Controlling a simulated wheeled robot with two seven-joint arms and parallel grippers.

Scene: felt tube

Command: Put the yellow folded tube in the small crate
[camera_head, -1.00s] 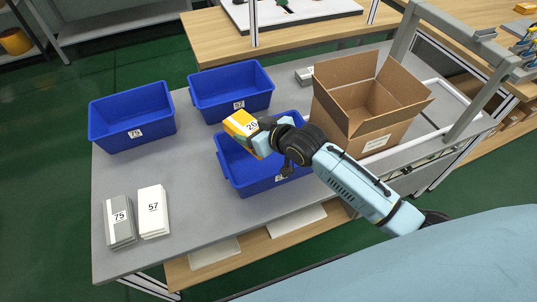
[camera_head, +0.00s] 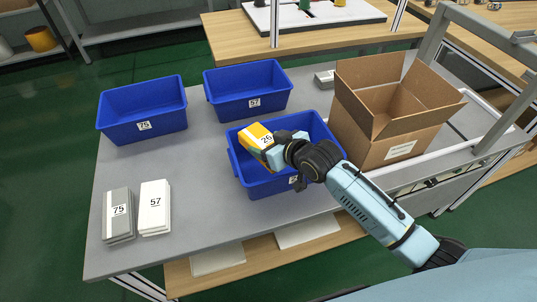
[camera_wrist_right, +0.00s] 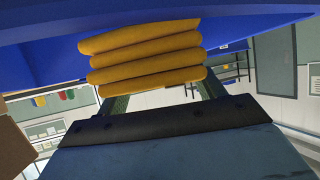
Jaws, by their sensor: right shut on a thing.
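The yellow folded tube (camera_head: 254,136), with a white label reading 26, is held over the left part of the front blue crate (camera_head: 265,188). My right gripper (camera_head: 268,144) is shut on it. In the right wrist view the tube (camera_wrist_right: 146,58) shows as several stacked yellow folds between the two fingers of the gripper (camera_wrist_right: 157,88), with blue crate walls close above. The front crate's label is mostly hidden behind my right arm. I cannot tell whether the tube touches the crate. My left gripper is not in view.
Blue crates labelled 75 (camera_head: 143,110) and 57 (camera_head: 248,90) stand behind. A grey stack (camera_head: 118,215) labelled 75 and a white stack (camera_head: 154,208) labelled 57 lie at the table's front left. An open cardboard box (camera_head: 385,130) stands right of the front crate.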

